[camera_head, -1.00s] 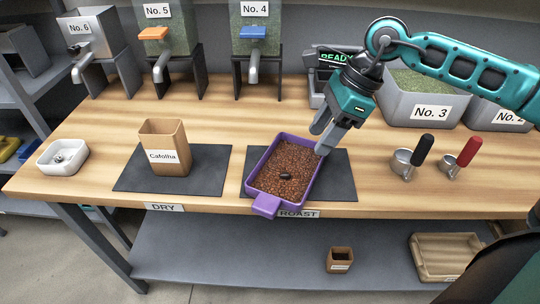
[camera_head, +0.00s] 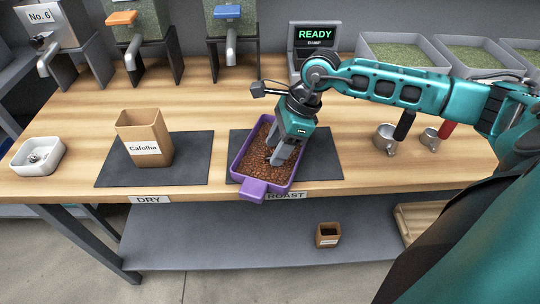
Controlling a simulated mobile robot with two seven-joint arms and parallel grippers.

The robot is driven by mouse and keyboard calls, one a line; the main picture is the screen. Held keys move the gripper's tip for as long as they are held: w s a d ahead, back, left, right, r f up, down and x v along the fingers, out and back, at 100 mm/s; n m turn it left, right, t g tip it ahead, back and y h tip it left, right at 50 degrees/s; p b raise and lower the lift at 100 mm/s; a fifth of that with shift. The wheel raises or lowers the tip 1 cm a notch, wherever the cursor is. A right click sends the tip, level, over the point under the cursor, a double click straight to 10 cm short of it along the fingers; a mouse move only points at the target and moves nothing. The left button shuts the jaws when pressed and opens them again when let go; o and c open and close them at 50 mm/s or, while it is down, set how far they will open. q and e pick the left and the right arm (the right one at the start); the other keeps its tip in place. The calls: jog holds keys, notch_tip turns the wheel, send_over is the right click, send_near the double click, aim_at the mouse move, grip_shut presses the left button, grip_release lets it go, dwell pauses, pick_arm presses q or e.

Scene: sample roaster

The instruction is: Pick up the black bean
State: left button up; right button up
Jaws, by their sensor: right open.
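A purple tray (camera_head: 240,178) full of brown beans (camera_head: 257,174) sits on the dark mat marked ROAST. My right gripper (camera_head: 274,160) points down into the tray, its fingertips at the bean surface. It is open. The black bean is not clearly visible; the fingers cover the part of the tray around them, and only a small dark patch shows at the tips. I cannot tell whether the fingers touch it. My left gripper is not in view.
A tan box labelled Cafolha (camera_head: 146,140) stands on the DRY mat (camera_head: 195,170) at left. A white dish (camera_head: 38,157) lies at the far left. Metal scoops (camera_head: 386,137) stand at right. A machine showing READY (camera_head: 315,36) is behind. Bare wood lies between the mats and the rear dispensers.

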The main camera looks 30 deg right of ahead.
jog(key=shift+x, duration=0.8)
jog(key=shift+c, duration=0.2)
grip_shut()
